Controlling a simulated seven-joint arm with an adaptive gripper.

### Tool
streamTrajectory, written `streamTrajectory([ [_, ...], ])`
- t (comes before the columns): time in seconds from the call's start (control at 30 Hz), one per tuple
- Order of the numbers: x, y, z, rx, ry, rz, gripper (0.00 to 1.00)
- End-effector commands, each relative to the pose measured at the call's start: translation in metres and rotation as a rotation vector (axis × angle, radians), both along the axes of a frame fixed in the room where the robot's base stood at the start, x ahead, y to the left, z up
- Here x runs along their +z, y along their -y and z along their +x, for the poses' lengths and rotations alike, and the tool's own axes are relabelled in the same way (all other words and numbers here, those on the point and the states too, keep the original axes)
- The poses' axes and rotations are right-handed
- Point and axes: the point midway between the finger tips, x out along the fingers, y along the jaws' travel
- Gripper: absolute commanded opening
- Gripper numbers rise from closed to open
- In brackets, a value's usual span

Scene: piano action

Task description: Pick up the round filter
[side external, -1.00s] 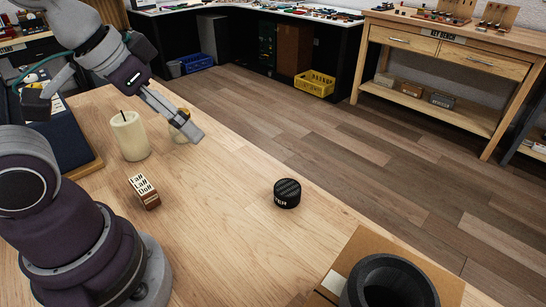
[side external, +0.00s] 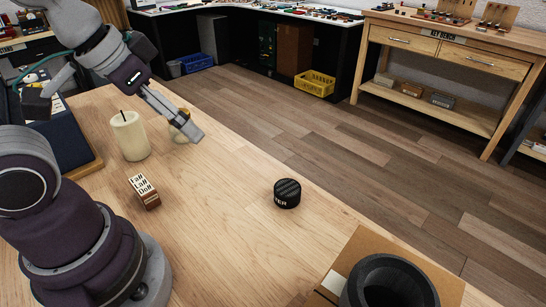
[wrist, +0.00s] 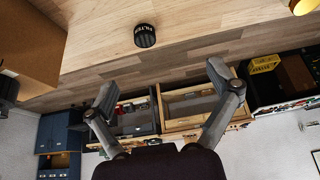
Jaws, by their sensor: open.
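The round filter (side external: 287,193) is a small black disc with a ridged top and white lettering on its side. It lies alone on the wooden table, right of centre in the side view. It also shows at the top middle of the wrist view (wrist: 145,36). My gripper (side external: 189,131) is above the far left part of the table, well away from the filter, beside a small yellowish object. In the wrist view its two fingers (wrist: 160,85) are spread apart with nothing between them.
A cream candle (side external: 129,136) and a small lettered block (side external: 144,191) stand on the table's left side. A cardboard box (side external: 366,250) with a dark foam ring (side external: 390,285) is at the front right. Bare tabletop surrounds the filter. The table edge lies behind it.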

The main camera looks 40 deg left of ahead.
Motion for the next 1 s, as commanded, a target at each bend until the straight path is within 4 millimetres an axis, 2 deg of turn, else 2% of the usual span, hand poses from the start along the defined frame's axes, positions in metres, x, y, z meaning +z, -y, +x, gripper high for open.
streamTrajectory([
  [0.13, 0.007, 0.004, 0.021, -0.155, -0.062, 0.062, 0.88],
  [0.27, 0.007, 0.013, 0.065, -0.472, -0.166, 0.170, 0.88],
  [0.37, -0.009, 0.021, 0.101, -0.733, -0.239, 0.242, 0.88],
  [0.53, -0.057, 0.035, 0.147, -1.160, -0.341, 0.329, 0.88],
  [0.6, -0.077, 0.040, 0.158, -1.297, -0.366, 0.349, 0.88],
  [0.73, -0.100, 0.045, 0.166, -1.450, -0.388, 0.367, 0.88],
  [1.0, -0.147, 0.046, 0.167, -1.489, -0.395, 0.369, 0.88],
])
